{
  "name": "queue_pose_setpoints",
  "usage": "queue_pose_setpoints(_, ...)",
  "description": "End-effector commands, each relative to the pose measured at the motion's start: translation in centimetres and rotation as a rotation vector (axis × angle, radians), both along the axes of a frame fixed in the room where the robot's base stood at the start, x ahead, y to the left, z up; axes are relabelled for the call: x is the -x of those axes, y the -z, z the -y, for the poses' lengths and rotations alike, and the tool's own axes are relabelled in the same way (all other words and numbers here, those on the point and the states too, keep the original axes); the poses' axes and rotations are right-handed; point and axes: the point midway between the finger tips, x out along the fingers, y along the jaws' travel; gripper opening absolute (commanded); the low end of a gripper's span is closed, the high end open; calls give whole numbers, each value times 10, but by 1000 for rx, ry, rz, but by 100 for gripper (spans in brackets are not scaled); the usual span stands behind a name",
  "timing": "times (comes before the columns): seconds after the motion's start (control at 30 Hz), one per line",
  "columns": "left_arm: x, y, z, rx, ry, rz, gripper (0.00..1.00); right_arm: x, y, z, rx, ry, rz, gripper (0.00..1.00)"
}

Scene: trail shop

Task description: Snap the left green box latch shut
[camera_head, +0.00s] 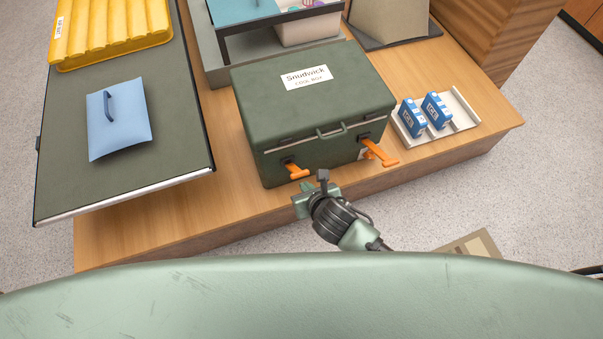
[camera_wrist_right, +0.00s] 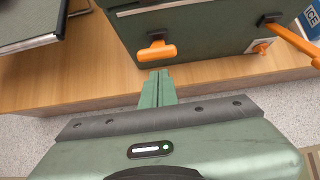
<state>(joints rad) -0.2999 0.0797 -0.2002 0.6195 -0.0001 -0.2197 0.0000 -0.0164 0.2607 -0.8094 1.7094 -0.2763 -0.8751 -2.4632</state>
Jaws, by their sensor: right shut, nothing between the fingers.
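The dark green box (camera_head: 300,100) stands on the wooden bench with its lid down. Its left latch (camera_head: 297,171) is an orange lever on the front face, angled outward and down; it also shows in the right wrist view (camera_wrist_right: 157,52). The right latch (camera_head: 381,152) sticks out farther from the front, with a smaller orange piece below it; it shows at the right wrist view's edge (camera_wrist_right: 292,40). My right gripper (camera_head: 306,188) is shut and empty, its fingertips (camera_wrist_right: 158,75) just in front of and below the left latch, seemingly apart from it. My left gripper is out of view.
Blue ice packs (camera_head: 436,111) stand on a white tray (camera_head: 464,112) right of the box. A dark board (camera_head: 170,150) with a blue lid (camera_head: 118,125) and yellow tray (camera_head: 110,30) lies left. A grey rack (camera_head: 212,62) stands behind. Floor in front is open.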

Motion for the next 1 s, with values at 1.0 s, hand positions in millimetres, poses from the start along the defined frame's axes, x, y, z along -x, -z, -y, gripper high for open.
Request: queue_pose_setpoints(1.0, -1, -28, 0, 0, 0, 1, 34, -43, -28, -12, 14, -1, -30, 0)
